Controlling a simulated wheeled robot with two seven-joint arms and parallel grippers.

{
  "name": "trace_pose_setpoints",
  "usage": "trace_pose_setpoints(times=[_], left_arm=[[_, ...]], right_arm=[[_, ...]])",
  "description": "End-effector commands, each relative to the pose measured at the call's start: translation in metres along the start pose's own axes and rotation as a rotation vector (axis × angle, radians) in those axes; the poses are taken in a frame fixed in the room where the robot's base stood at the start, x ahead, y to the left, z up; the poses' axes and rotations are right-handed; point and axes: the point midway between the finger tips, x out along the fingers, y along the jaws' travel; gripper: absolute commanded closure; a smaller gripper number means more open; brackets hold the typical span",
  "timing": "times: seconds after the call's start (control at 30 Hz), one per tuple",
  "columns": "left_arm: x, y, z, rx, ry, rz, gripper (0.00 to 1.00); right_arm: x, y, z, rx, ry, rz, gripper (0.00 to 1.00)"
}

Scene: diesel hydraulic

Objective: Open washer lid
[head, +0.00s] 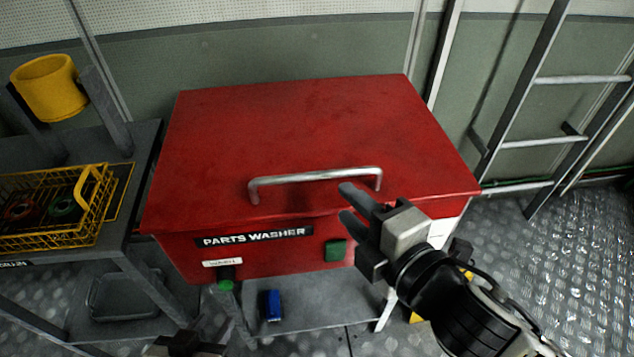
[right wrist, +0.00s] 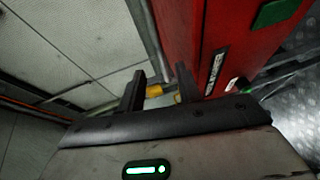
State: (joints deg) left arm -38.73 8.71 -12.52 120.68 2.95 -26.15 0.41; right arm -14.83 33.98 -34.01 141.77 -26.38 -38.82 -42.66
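The red parts washer (head: 290,254) stands in the middle of the head view, with its flat red lid (head: 300,125) down and closed. A curved metal handle (head: 312,177) is on the lid near its front edge. My right gripper (head: 346,207) is in front of the lid, just below the handle's right end. Its two fingers are apart with nothing between them, also in the right wrist view (right wrist: 158,88); I cannot tell whether one touches the lid. The washer's red side (right wrist: 222,45) also shows there. My left gripper (head: 185,345) is low at the bottom edge, mostly cut off.
A grey bench (head: 140,215) with a yellow wire basket (head: 50,235) and a yellow cup (head: 48,88) stands at the left. A ladder (head: 560,142) leans at the right. A blue object (head: 273,305) sits on the low shelf beneath the washer. The floor at right is clear.

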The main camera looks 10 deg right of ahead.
Motion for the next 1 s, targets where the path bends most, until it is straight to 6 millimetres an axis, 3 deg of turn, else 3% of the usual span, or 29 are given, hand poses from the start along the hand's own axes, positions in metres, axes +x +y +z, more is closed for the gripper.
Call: trace_pose_setpoints(times=[0.2,0.4,0.6,0.87,0.9,1.0], left_arm=[[-0.006,0.0,-0.008,0.01,0.001,-0.006,0.64],[-0.005,0.0,-0.005,0.01,-0.007,-0.008,0.64],[-0.003,0.0,-0.003,0.005,-0.012,-0.01,0.64],[-0.003,0.0,-0.003,0.006,-0.011,-0.01,0.64],[-0.003,0.0,-0.003,0.006,-0.01,-0.01,0.64],[-0.003,0.0,-0.003,0.006,-0.01,-0.01,0.64]], right_arm=[[0.05,0.004,0.0,0.002,-0.003,0.001,0.66],[0.082,0.002,0.0,0.003,-0.003,-0.001,0.66],[0.096,0.001,0.0,0.003,-0.001,-0.002,0.66],[0.098,0.001,0.0,0.003,-0.001,-0.002,0.66],[0.098,0.001,0.0,0.003,-0.001,-0.002,0.69],[0.098,0.001,0.0,0.003,-0.002,-0.002,0.96]])
